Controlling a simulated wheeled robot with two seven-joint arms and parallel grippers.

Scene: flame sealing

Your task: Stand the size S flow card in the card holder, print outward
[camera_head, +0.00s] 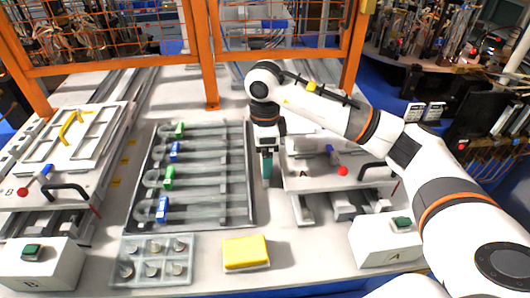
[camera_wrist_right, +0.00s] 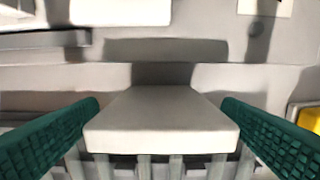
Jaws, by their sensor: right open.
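My right gripper (camera_head: 267,168) points down above the table between the rack and station A in the head view. In the right wrist view its two green ridged fingers (camera_wrist_right: 160,112) stand wide apart, with no card between them. A pale block shows in the gap; I cannot tell what it belongs to. My left gripper is out of view.
A dark rack (camera_head: 213,215) with green and blue clips lies left of my gripper. A yellow pad (camera_head: 246,251) and a grey tray of round pieces (camera_head: 152,260) are at the front. Station A (camera_head: 330,180) is at right, station B (camera_head: 65,150) at left. Orange fence posts (camera_head: 201,60) stand behind.

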